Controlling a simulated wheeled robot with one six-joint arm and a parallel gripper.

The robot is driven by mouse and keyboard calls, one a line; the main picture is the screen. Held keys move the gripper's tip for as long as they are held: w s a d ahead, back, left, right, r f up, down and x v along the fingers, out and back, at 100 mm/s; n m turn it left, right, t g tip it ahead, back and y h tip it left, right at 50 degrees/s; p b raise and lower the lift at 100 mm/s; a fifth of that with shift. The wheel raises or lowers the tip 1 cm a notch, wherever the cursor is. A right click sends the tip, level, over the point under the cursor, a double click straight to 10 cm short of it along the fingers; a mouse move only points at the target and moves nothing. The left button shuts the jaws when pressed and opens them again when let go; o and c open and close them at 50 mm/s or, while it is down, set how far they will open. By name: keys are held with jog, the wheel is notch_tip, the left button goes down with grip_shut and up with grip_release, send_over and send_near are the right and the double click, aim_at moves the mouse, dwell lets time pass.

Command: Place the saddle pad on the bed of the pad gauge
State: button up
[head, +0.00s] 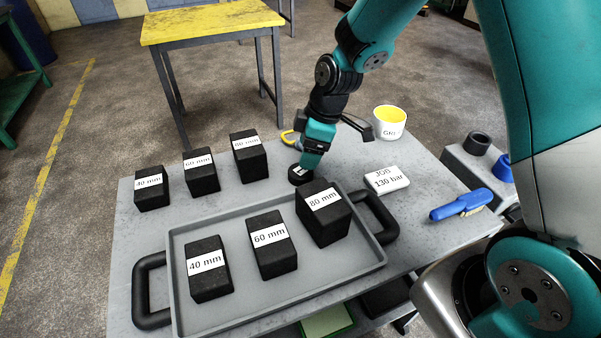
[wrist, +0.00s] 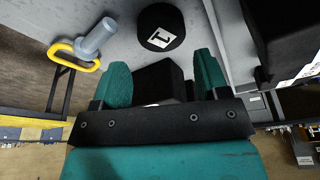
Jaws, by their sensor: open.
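A round black puck with a white lettered label, which looks like the saddle pad (head: 300,174), lies flat on the grey trolley top behind the tray. It shows whole in the wrist view (wrist: 160,26), beyond my fingertips. My gripper (head: 311,163) points down at the puck's far right side in the head view and partly hides it. In the wrist view my gripper (wrist: 163,72) has its two teal fingers wide apart, with the puck apart from them. A dark block-like shape shows between the fingers; I cannot tell what it is. I cannot identify the pad gauge for certain.
A grey tray (head: 180,278) holds black 40, 60 and 80 mm blocks; the 80 mm block (head: 323,213) stands close to the puck. Three more blocks stand behind.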

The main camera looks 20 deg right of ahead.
aim_at(301, 170)
jog(key=shift+p+x, duration=0.3)
jog(key=shift+x, duration=2.8)
jog(key=c, duration=0.7)
jog(key=shift+r, duration=0.15)
